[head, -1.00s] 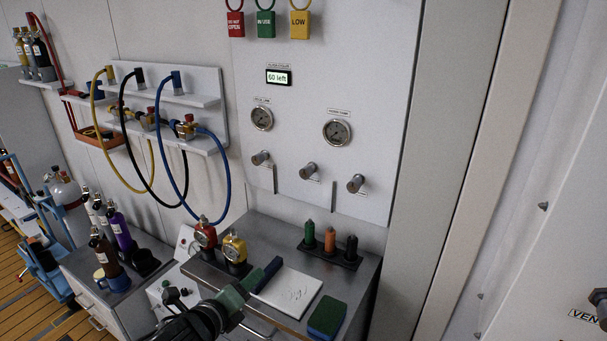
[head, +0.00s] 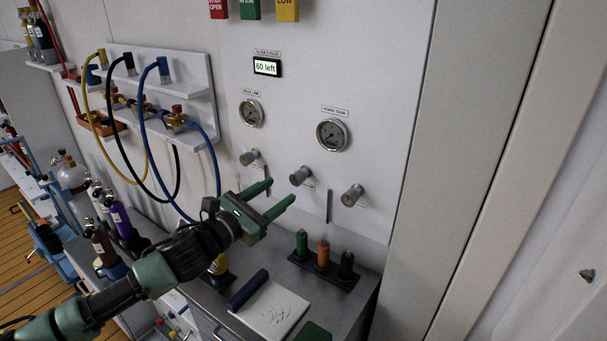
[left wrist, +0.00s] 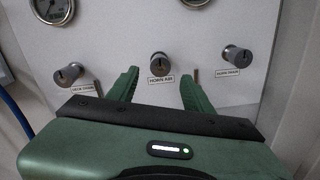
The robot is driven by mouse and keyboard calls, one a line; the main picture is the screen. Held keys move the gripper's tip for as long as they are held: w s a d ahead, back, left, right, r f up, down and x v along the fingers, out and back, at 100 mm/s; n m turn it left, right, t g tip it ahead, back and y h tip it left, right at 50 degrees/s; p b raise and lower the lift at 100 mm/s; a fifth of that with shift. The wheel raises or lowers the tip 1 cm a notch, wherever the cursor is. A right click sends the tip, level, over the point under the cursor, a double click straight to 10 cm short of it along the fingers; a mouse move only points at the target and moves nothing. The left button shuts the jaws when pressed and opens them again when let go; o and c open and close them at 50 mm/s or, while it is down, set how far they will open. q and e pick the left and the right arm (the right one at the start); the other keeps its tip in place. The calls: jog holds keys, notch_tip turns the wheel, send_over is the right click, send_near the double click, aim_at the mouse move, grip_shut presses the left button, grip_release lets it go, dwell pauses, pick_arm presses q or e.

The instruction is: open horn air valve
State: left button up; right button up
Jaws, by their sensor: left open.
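The horn air valve (head: 301,176) is the middle of three round grey knobs on the white panel. In the left wrist view the same knob (left wrist: 160,64) has the label "HORN AIR" just below it. My left gripper (head: 281,191) is open and empty, its green fingers pointing at the panel just below and left of this knob in the head view. In the left wrist view the open fingers (left wrist: 160,76) lie on either side of the knob and label. I see no contact with the knob; the remaining gap is hard to judge. My right gripper is out of view.
Other knobs sit left (head: 250,157) and right (head: 352,195) of the middle one. Gauges (head: 332,135) and a "60 left" display (head: 267,67) are above. Hoses (head: 217,160) hang at left.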

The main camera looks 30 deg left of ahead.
aim_at(295, 180)
pick_arm(q)
jog(key=w, duration=0.1)
jog(key=w+p, duration=0.1)
jog(key=w, duration=0.1)
jog(key=shift+w+d+r+p, duration=0.15)
jog(key=shift+d+r+p, duration=0.2)
jog(key=shift+r+p, duration=0.05)
jog(key=shift+w+d+f+p, duration=0.15)
jog(key=shift+w+p, duration=0.1)
jog(key=shift+w, duration=0.55)
jog(key=shift+w+d+f+p, duration=0.15)
jog(key=shift+w+p, duration=0.05)
jog(key=shift+w, duration=0.55)
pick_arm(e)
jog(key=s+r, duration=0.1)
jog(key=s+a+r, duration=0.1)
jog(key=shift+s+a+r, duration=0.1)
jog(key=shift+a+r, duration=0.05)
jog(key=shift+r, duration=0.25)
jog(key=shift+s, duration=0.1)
pick_arm(q)
jog(key=c, duration=0.9)
grip_shut()
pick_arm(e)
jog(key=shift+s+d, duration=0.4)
